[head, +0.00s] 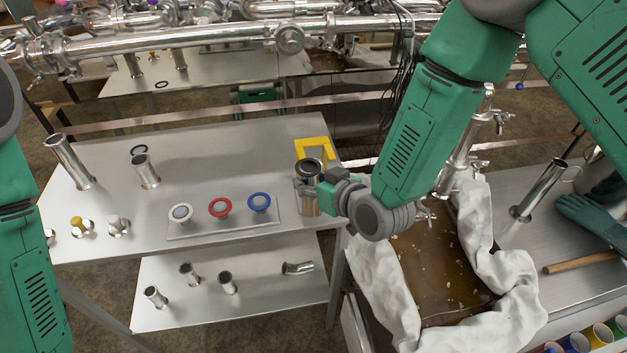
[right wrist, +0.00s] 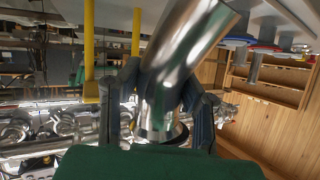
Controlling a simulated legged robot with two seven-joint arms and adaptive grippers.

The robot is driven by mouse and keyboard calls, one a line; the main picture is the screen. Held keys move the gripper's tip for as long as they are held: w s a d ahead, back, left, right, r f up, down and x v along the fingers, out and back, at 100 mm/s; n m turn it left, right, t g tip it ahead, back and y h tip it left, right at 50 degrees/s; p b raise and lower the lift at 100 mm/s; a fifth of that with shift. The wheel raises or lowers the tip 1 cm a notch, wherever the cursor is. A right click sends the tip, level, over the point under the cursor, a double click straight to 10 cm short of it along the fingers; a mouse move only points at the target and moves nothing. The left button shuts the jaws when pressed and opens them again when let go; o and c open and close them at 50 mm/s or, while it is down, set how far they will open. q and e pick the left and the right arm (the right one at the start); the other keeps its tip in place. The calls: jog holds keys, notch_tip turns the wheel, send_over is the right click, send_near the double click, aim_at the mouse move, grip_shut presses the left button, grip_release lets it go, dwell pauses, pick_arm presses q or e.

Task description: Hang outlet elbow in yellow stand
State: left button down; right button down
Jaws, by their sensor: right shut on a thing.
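The outlet elbow (head: 308,171) is a shiny metal bent pipe at the right end of the upper steel table. My right gripper (head: 325,197) is shut on it. In the right wrist view the elbow (right wrist: 185,65) fills the middle, between the two dark fingers of the gripper (right wrist: 165,110). The yellow stand (head: 315,143) is just behind the elbow in the head view, partly hidden by it. Its yellow uprights (right wrist: 88,45) show left of the elbow in the wrist view, apart from it. My left gripper is out of view; only its arm shows at the left edge.
A rack (head: 222,228) with white, red and blue ringed fittings lies left of the elbow. Upright pipes (head: 145,171) stand farther left. A cloth-lined pan (head: 440,265) of brown liquid is to the right.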

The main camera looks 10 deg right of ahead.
jog(key=shift+d, duration=0.6)
jog(key=shift+w+d, duration=0.15)
jog(key=shift+d, duration=0.2)
jog(key=shift+w+a, duration=0.25)
jog(key=shift+a, duration=0.15)
jog(key=shift+w+a, duration=0.3)
jog(key=shift+w, duration=0.05)
jog(key=shift+w+d+f+b, duration=0.1)
jog(key=shift+w+d+b, duration=0.25)
jog(key=shift+w+d, duration=0.4)
jog(key=shift+w, duration=0.1)
jog(key=shift+a, duration=0.4)
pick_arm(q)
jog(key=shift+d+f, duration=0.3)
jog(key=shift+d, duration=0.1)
pick_arm(e)
jog(key=shift+d, duration=0.1)
